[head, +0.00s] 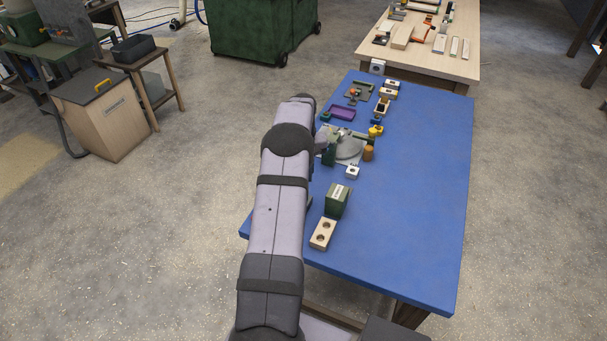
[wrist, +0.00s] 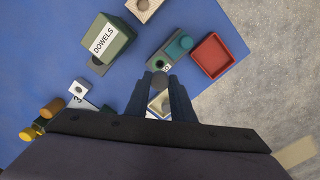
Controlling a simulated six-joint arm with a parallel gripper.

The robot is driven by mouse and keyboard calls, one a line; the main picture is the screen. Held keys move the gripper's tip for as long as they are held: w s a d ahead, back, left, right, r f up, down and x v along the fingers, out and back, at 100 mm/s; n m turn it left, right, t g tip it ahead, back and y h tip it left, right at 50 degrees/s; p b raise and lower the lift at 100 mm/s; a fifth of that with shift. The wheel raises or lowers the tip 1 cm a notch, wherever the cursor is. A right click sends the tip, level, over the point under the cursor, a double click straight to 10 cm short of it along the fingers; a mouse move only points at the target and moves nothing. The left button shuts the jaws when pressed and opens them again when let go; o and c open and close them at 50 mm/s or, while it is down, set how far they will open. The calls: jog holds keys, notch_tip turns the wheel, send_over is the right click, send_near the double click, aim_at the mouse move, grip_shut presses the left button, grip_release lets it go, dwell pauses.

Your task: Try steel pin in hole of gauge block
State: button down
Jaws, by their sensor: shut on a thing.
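My gripper (wrist: 169,92) is shut on a grey steel pin, whose round end (wrist: 161,79) shows between the fingertips in the wrist view. A dark grey block (wrist: 165,56) with a pale label and a teal round piece on it lies just beyond the fingertips; it looks like the gauge block, but I cannot be sure. The pin appears apart from it; the height between them is unclear. A small white block (wrist: 79,88) with a dark hole stands to the left, and shows in the head view (head: 352,173). In the head view my arm hides the gripper and pin.
A green DOWELS box (wrist: 110,48) and a pale two-hole block (head: 323,233) stand on the blue table (head: 425,210). A red tray (wrist: 215,55) lies right of the dark block. A pale open box (wrist: 158,103) shows between the fingers. The table's right half is clear.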

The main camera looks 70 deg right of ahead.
jog(key=shift+f, duration=0.15)
jog(key=shift+f+b, duration=1.7)
jog(key=shift+f, duration=0.85)
jog(key=shift+f+b, duration=0.75)
jog(key=shift+f, duration=0.25)
dwell(0.7)
jog(key=c, duration=1.5)
grip_release()
jog(key=shift+o, duration=0.2)
jog(key=shift+r, duration=0.1)
jog(key=shift+r+b, duration=1.3)
jog(key=shift+r, duration=2.3)
